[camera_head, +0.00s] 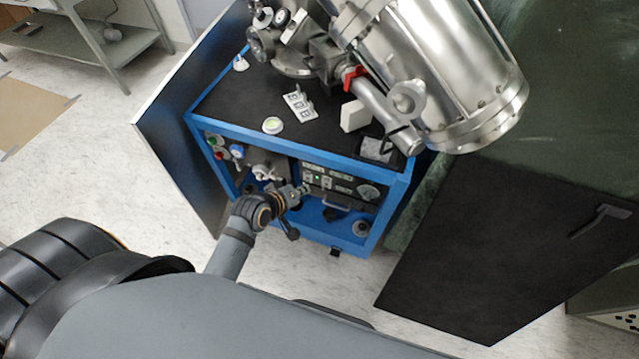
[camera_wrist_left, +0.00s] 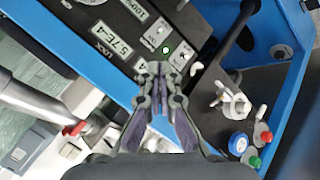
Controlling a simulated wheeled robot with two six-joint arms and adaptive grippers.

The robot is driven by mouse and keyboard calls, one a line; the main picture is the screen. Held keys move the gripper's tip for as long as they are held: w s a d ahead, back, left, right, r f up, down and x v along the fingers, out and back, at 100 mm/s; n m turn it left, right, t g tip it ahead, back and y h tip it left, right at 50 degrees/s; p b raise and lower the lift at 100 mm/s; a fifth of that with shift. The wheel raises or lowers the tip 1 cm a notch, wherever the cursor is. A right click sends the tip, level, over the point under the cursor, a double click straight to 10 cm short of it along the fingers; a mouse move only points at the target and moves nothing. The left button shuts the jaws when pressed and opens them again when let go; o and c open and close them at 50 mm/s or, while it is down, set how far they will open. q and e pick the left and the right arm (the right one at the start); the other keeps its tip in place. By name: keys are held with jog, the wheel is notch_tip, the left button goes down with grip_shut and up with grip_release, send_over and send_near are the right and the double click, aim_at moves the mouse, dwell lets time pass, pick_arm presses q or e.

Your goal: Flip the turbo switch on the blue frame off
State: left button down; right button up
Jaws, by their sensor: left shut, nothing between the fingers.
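The blue frame (camera_head: 285,145) is a cart with a black top and an open front, and it also shows in the left wrist view (camera_wrist_left: 75,75). Inside its front is a black control panel (camera_head: 345,184) with white labels and a lit green light (camera_wrist_left: 166,50). Pale switch plates (camera_wrist_left: 181,59) sit beside that light; which one is the turbo switch, and its lever position, I cannot make out. My left gripper (camera_head: 303,188) is shut and empty, its fingertips (camera_wrist_left: 158,72) close in front of the panel by the plates. Contact cannot be told. My right gripper is not in view.
Red, green and blue knobs (camera_wrist_left: 238,143) and a pale valve (camera_wrist_left: 232,102) are beside the panel. A large steel vacuum chamber (camera_head: 445,75) overhangs the cart. A dark open door (camera_head: 500,255) is at right. The floor in front is clear.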

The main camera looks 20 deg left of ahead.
aim_at(324, 187)
pick_arm(q)
jog(key=b+x, duration=0.1)
jog(key=x, duration=0.9)
jog(key=shift+w, duration=0.1)
